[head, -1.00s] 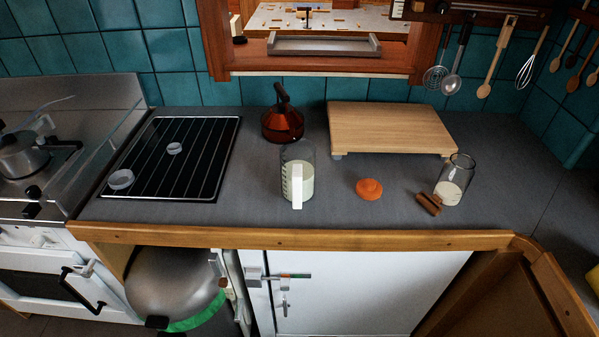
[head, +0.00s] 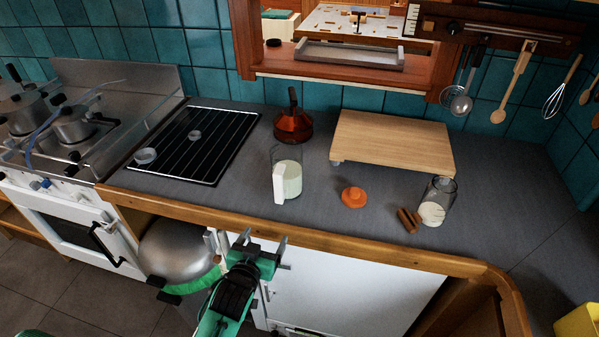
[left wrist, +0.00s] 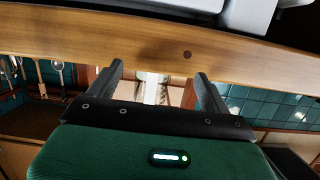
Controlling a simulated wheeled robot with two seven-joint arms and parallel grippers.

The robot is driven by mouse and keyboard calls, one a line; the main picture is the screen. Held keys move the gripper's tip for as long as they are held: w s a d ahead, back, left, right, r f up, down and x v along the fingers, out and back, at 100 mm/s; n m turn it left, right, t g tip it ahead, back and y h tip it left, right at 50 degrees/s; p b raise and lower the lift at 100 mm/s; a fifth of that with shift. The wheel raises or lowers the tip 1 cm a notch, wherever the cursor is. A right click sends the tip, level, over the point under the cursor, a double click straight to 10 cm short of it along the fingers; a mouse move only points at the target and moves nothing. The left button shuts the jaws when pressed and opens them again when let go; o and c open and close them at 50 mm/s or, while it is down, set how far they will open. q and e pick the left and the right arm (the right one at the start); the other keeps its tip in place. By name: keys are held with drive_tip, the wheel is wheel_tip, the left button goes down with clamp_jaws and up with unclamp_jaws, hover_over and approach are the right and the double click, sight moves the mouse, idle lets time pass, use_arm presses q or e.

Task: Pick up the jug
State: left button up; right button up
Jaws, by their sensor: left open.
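The jug (head: 290,178) is a clear glass vessel with a white handle and pale contents. It stands upright on the dark counter near its front edge. My left gripper (head: 260,242) is open and empty, in front of the counter's wooden edge. It is apart from the jug, nearer to me and a little to its left in the head view. In the left wrist view the open fingers (left wrist: 160,72) show, with a white part of what looks like the jug (left wrist: 153,88) between them; the rest is hidden. My right gripper is in neither view.
The wooden counter edge (head: 345,237) lies between my left gripper and the jug. An orange lid-like piece (head: 354,197), brown sticks (head: 408,220) and a glass jar (head: 437,200) stand to the right.

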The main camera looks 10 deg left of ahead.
sight(277, 182)
use_arm(q)
wheel_tip(277, 182, up, 10)
drive_tip(key=t, duration=0.3)
drive_tip(key=w+p, duration=0.1)
drive_tip(key=w, duration=0.4)
drive_tip(key=w+p, duration=0.1)
drive_tip(key=w, duration=0.2)
drive_tip(key=shift+w+d+r+p, duration=0.2)
drive_tip(key=shift+d+r+p, duration=0.1)
drive_tip(key=shift+d, duration=0.1)
drive_tip(key=shift+w+f, duration=0.1)
drive_tip(key=shift+w, duration=0.35)
drive_tip(key=shift+w+p, duration=0.5)
drive_tip(key=w, duration=0.1)
drive_tip(key=w+p, duration=0.1)
drive_tip(key=w, duration=0.1)
drive_tip(key=shift+d+f, duration=0.15)
drive_tip(key=shift+w+f+p, duration=0.15)
drive_tip(key=shift+w+p, duration=0.15)
drive_tip(key=shift+w, duration=0.3)
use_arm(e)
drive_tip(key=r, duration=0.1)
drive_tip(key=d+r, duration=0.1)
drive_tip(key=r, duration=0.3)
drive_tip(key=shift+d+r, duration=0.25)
use_arm(q)
drive_tip(key=shift+c, duration=0.4)
